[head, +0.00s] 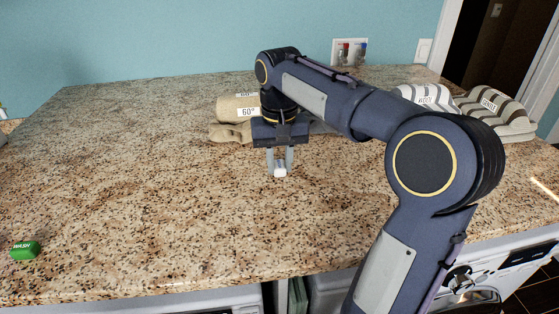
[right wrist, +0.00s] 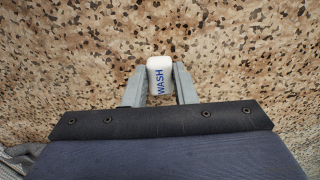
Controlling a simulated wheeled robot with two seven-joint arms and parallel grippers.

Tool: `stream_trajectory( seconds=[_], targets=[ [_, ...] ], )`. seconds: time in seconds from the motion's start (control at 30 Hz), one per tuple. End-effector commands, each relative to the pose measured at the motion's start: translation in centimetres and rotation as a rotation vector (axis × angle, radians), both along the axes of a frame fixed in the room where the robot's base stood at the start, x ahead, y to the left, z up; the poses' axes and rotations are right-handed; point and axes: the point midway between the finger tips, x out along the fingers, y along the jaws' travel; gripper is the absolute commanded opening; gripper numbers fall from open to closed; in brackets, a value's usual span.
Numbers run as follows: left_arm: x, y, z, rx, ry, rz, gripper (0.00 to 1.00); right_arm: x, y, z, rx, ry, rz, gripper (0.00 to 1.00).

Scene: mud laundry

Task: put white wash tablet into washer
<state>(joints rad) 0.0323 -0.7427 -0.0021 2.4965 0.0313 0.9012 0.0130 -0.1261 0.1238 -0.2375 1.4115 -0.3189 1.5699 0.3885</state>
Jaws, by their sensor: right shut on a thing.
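The white wash tablet (head: 280,172) is between the fingertips of my right gripper (head: 279,164), over the middle of the granite counter. In the right wrist view the tablet (right wrist: 160,76) shows blue "WASH" lettering, and the gripper (right wrist: 160,84) is shut on it. I cannot tell whether the tablet touches the counter. My left gripper is not in view.
A green wash tablet (head: 25,250) lies at the counter's left front. Beige folded towels (head: 236,108) labelled 60° lie behind my right gripper. Striped folded towels (head: 490,106) lie at the back right. The left and middle of the counter (head: 130,160) are mostly clear.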

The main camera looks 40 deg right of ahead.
Motion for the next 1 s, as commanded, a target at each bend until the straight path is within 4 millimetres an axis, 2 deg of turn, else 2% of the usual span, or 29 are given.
stream_trajectory(
  seconds=[0.07, 0.1, 0.23, 0.5, 0.63, 0.77, 1.0],
  targets=[
    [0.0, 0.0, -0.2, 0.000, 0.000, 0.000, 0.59, 0.0, 0.0, -0.3, 0.000, 0.000, 0.000, 0.03],
    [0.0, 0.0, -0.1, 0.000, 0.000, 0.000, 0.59, 0.0, 0.0, -0.2, 0.000, 0.000, 0.000, 0.28],
    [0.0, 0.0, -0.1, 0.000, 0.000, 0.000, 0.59, 0.0, 0.0, -0.2, 0.000, 0.000, 0.000, 0.45],
    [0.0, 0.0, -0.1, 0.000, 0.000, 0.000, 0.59, 0.0, 0.0, -0.2, 0.000, 0.000, 0.000, 0.46],
    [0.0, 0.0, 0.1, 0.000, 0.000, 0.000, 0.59, 0.0, 0.0, 0.6, 0.000, 0.000, 0.001, 0.46],
    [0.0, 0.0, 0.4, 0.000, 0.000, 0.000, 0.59, 0.1, 0.0, 2.8, 0.000, -0.004, 0.001, 0.46],
    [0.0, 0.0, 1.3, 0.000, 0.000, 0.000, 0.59, 0.1, 0.0, 8.2, -0.001, -0.003, 0.000, 0.46]
  ],
)
